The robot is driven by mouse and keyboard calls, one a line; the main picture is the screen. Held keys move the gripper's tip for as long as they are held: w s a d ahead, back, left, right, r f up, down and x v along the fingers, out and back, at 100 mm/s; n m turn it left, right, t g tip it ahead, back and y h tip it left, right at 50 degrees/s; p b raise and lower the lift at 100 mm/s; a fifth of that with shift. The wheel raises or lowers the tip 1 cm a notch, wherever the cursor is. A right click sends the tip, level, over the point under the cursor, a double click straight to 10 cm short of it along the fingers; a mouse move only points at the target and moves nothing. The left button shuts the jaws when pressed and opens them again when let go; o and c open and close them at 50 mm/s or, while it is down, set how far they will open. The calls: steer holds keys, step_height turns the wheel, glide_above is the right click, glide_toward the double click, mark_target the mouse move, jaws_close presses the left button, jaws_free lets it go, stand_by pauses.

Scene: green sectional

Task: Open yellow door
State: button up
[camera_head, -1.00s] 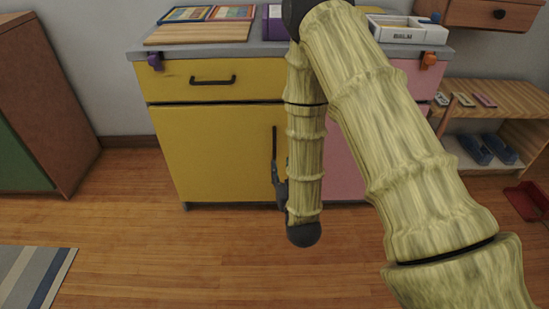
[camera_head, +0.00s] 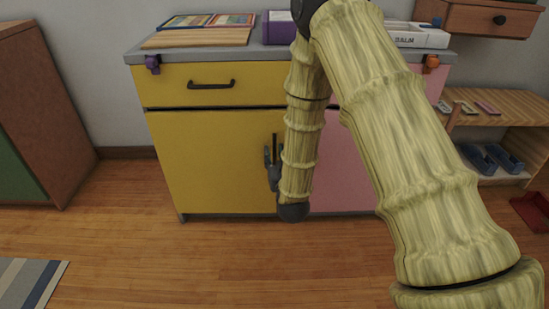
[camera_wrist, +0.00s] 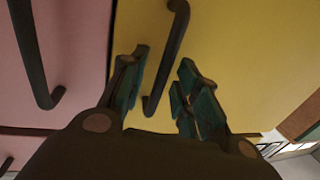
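The yellow door (camera_head: 212,165) is the lower left front of the cabinet and looks closed. Its dark vertical handle (camera_head: 274,140) is at the door's right edge, partly hidden by my gripper (camera_head: 270,168) and arm. In the wrist view the yellow door (camera_wrist: 235,50) fills the right side. My gripper (camera_wrist: 163,62) is open there, with one green-padded finger on each side of the handle (camera_wrist: 170,55). The handle runs between the fingers, with a visible gap to each; I see no grip on it.
A yellow drawer (camera_head: 240,84) with its own handle is above the door. A pink door (camera_head: 340,165) is to the right, its dark handle (camera_wrist: 35,60) near my gripper in the wrist view. The wooden floor (camera_head: 170,255) before the cabinet is clear.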

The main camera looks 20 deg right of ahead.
steer(key=shift+w, duration=0.3)
steer(key=shift+c, duration=0.2)
jaws_close()
